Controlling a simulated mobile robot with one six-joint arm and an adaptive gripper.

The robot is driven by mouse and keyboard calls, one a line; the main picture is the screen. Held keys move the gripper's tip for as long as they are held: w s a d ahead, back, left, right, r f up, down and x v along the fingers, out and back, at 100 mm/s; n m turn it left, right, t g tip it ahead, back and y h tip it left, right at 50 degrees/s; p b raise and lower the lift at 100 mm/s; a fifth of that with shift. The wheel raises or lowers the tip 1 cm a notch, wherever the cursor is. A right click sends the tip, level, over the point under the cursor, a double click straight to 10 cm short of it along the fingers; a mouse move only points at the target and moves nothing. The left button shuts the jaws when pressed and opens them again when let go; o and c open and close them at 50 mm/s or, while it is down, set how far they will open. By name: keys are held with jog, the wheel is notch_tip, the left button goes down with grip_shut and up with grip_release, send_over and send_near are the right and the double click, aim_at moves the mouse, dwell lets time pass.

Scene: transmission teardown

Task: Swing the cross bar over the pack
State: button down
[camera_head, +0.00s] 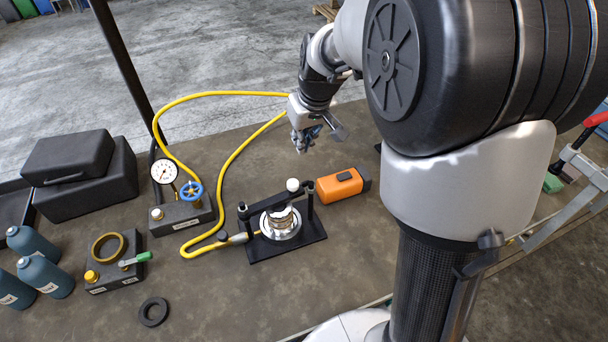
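The press fixture has a black base plate (312,236) with a black upright at each side. The shiny round pack (281,221) sits on the plate between the uprights. A dark cross bar (266,203) appears to run between the uprights along the far side of the pack, and the top of the pack shows uncovered. A white ball knob (292,184) stands near the bar's right end. My gripper (304,147) hangs above and beyond the fixture, apart from it. Its fingers are too small to show whether they are open, and I see nothing held.
An orange tool (339,186) lies just right of the fixture. Black cases (90,185), blue bottles (45,276) and a dark ring (153,312) are to the left.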

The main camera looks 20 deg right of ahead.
notch_tip(320, 180, down, 9)
jog(key=b, duration=0.2)
jog(key=shift+s+d+f+b, duration=0.2)
jog(key=shift+s+b, duration=0.05)
jog(key=shift+b, duration=0.1)
dwell(0.4)
jog(key=shift+s+d+b, duration=0.15)
jog(key=shift+s+b, duration=0.25)
jog(key=shift+s, duration=0.3)
